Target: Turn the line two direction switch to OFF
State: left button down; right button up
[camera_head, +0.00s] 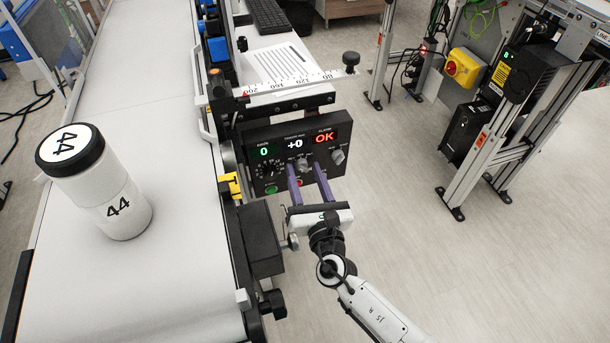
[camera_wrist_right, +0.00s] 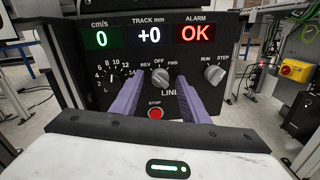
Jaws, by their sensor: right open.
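A black control panel (camera_head: 290,150) is fixed to the side of the conveyor. Its direction switch, a grey knob marked REV, OFF and FWD (camera_wrist_right: 160,78), sits in the middle; I cannot tell surely where its pointer stands. My right gripper (camera_head: 304,168) is open, its two purple fingers pointing at the panel. In the right wrist view the fingertips (camera_wrist_right: 160,82) lie one on each side of the knob; contact is not clear. The panel's "LINE" label is partly hidden by a finger. My left gripper is not in view.
The panel's displays read 0, +0 and OK. A RUN/STEP knob (camera_wrist_right: 214,73) is right of the switch, a speed dial (camera_wrist_right: 112,74) left, and a red STOP button (camera_wrist_right: 155,113) below. A white canister marked 44 (camera_head: 120,205) stands on the belt (camera_head: 150,60).

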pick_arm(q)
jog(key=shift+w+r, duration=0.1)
pick_arm(e)
jog(key=c, duration=1)
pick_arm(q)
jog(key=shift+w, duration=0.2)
